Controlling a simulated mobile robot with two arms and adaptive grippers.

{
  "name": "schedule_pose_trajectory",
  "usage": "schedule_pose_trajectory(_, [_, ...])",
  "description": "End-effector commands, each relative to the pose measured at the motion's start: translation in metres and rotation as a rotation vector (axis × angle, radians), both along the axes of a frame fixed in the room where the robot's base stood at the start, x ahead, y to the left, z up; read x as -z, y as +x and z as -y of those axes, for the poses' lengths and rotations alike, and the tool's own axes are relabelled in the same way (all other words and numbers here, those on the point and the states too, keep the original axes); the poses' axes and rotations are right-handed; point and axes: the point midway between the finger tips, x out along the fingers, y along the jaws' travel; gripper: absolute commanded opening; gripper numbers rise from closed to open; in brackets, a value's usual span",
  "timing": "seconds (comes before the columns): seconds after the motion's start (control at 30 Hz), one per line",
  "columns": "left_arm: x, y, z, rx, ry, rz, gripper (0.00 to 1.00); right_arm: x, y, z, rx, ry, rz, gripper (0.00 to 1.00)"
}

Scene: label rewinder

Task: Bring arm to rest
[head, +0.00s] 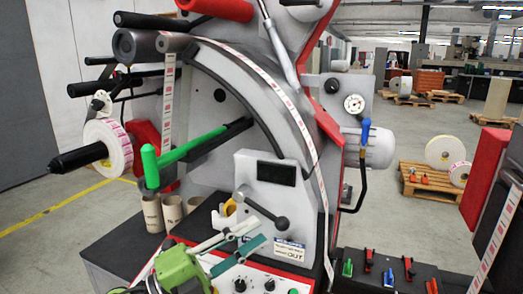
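The label rewinder (262,90) fills the middle of the head view. Its arm (195,147) has a green bar with an upright green handle (150,165) at its left end. The arm slopes up to the right into a dark slot in the grey panel. My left gripper (257,233) is low in the middle, in front of the control panel and below the arm. Its two fingers are apart with nothing seen between them, and it does not touch the green handle. My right gripper is not in view.
A label roll (107,147) sits on a black spindle at the left. Cardboard cores (172,209) stand below the green handle. A label strip (285,100) runs over the curved guide. Small coloured clamps (388,277) stand on the black surface at lower right. A pallet with rolls (430,180) is behind.

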Motion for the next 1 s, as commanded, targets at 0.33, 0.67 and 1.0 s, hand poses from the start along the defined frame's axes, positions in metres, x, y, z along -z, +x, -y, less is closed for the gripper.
schedule_pose_trajectory(0.33, [0.047,0.038,-0.114,-0.526,-0.554,-0.468,0.26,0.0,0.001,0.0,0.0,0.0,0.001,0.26])
schedule_pose_trajectory(0.67, [0.235,-0.037,-0.197,-1.042,-0.728,-1.161,0.26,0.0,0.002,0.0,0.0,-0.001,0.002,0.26])
schedule_pose_trajectory(1.0, [0.351,-0.194,-0.192,-1.317,-0.612,-1.772,0.26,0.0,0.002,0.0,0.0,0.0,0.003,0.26])
